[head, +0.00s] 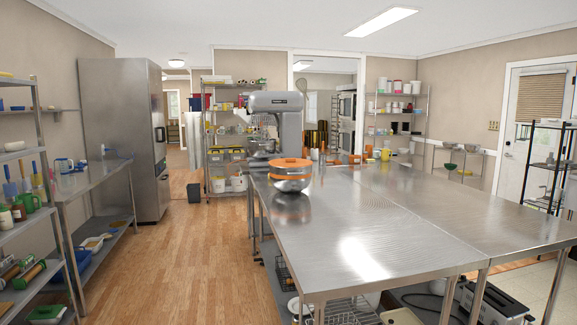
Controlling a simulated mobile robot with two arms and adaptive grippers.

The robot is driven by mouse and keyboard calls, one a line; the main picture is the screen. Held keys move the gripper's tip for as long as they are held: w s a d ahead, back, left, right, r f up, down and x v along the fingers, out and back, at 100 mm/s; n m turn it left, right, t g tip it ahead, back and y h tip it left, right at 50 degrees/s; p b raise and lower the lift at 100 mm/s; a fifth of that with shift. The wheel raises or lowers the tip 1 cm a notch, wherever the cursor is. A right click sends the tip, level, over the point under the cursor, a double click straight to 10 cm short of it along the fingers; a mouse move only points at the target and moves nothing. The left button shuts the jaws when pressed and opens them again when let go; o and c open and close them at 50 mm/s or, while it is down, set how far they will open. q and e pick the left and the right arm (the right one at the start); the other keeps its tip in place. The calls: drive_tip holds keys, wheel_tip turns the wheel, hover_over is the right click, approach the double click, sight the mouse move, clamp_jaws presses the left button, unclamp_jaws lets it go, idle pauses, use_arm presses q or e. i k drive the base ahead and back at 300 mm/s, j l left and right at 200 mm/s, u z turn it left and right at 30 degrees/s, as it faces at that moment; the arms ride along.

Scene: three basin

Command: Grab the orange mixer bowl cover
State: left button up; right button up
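The orange mixer bowl cover (291,162) sits on top of a round steel bowl (292,185). More orange shows at the bowl's sides, just below the top. The bowl stands upright near the far left corner of the long steel table (370,235). Neither of my grippers is in view.
A grey stand mixer (277,102) stands behind the bowl. Several small orange and yellow items, including a yellow mug (386,154), are at the table's far end. The near tabletop is clear. Wooden floor (185,260) lies open between the table and the left shelves (28,214).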

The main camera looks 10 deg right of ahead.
sight(291, 161)
drive_tip(key=i+j+u, duration=0.3)
drive_tip(key=i, duration=1)
drive_tip(key=i+j+u, duration=0.1)
drive_tip(key=i+u, duration=0.2)
drive_tip(key=i, duration=1.05)
